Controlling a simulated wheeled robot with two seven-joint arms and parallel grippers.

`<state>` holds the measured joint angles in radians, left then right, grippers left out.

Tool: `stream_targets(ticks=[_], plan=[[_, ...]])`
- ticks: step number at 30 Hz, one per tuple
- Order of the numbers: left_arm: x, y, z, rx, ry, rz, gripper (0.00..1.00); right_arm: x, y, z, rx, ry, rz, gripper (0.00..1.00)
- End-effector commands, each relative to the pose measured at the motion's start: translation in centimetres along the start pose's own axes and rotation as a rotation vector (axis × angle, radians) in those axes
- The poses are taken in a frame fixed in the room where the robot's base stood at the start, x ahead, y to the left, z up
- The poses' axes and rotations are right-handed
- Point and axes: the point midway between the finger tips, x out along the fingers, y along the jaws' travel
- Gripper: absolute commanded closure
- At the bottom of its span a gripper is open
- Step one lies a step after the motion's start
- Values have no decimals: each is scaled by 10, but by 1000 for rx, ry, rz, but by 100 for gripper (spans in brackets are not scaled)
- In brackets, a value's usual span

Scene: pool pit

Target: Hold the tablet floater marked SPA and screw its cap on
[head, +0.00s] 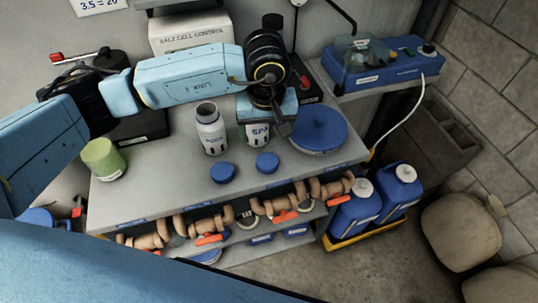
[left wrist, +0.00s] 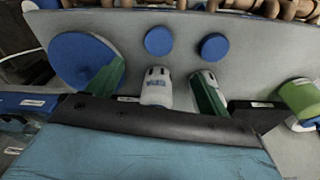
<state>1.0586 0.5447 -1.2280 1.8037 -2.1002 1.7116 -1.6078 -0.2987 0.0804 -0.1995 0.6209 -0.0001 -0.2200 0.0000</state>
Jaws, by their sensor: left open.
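The tablet floater marked SPA (head: 257,135) is white and stands upright on the grey bench, partly hidden under my left gripper (head: 264,122). In the left wrist view, the white floater (left wrist: 156,90) shows between the two green fingers, which are apart; I cannot tell whether they touch it. Its top is hidden. A second white floater (head: 211,132), open at the top, stands to its left. Two blue caps lie on the bench in front: one nearer the SPA floater (head: 267,162) and one to the left (head: 222,173). My right gripper is not in view.
A large blue round lid (head: 319,131) lies right of the SPA floater. A green cup (head: 103,158) stands at the bench's left. A blue device (head: 383,62) sits at the back right. Pipes with orange-handled valves (head: 285,216) run below the front edge. Blue jugs (head: 399,187) stand at right.

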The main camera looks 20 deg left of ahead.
Motion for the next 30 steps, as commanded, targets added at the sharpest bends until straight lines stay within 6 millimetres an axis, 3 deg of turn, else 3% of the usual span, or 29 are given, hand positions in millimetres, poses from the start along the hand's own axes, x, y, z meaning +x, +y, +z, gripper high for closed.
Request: stream_targets(ticks=[11, 22, 30], plan=[[4, -2, -1, 2, 4, -8, 20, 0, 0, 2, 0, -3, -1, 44], [67, -1, -1, 0, 1, -7, 20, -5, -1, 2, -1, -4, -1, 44], [82, -1, -2, 2, 5, -6, 20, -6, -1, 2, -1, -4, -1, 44]])
